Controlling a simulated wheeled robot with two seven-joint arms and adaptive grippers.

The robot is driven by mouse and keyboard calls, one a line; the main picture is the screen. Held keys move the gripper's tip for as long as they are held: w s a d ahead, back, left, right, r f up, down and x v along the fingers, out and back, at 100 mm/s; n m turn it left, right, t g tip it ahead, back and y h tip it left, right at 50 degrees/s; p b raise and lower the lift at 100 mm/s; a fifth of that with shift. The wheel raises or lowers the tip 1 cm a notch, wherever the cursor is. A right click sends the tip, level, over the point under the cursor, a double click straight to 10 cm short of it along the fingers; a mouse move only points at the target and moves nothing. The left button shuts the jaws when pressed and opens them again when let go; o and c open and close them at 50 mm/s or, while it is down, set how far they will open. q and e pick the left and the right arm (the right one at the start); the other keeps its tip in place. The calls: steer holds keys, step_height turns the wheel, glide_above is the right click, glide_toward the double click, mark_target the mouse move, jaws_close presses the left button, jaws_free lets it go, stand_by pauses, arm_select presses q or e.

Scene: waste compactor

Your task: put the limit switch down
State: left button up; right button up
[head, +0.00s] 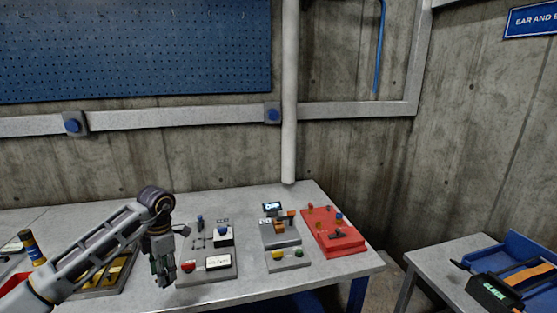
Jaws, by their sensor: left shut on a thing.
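My left gripper (162,272) points down over the table, at the left edge of a grey control board. It is shut on a small dark thing, which I take for the limit switch; the fingers hide most of it. I cannot tell whether it touches the table. The metal table (330,277) runs along the wall. My right gripper is out of view.
The grey control board (206,268) has buttons and a lever. To its right are a grey panel with a small display (272,208) and a red board (334,240). A yellow-and-dark tray (119,277) lies left, partly behind my arm. The table's front right is clear.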

arm_select(q)
steer(key=m, duration=0.6)
steer(key=shift+w+d+f+t, duration=0.1)
steer(key=shift+d+f+t, duration=0.15)
steer(key=shift+d+t, duration=0.1)
steer(key=m, duration=0.5)
steer(key=shift+d+f+t, duration=0.25)
steer(key=shift+d+f, duration=0.15)
steer(key=s+d+f+m+t+h, duration=0.1)
steer(key=s+d+f+m, duration=0.6)
steer(key=m, duration=0.9)
steer(key=d+f, duration=0.3)
steer(key=f, duration=0.1)
steer(key=shift+s+d+f, duration=0.15)
steer(key=shift+s, duration=0.15)
stand_by(0.9)
stand_by(0.9)
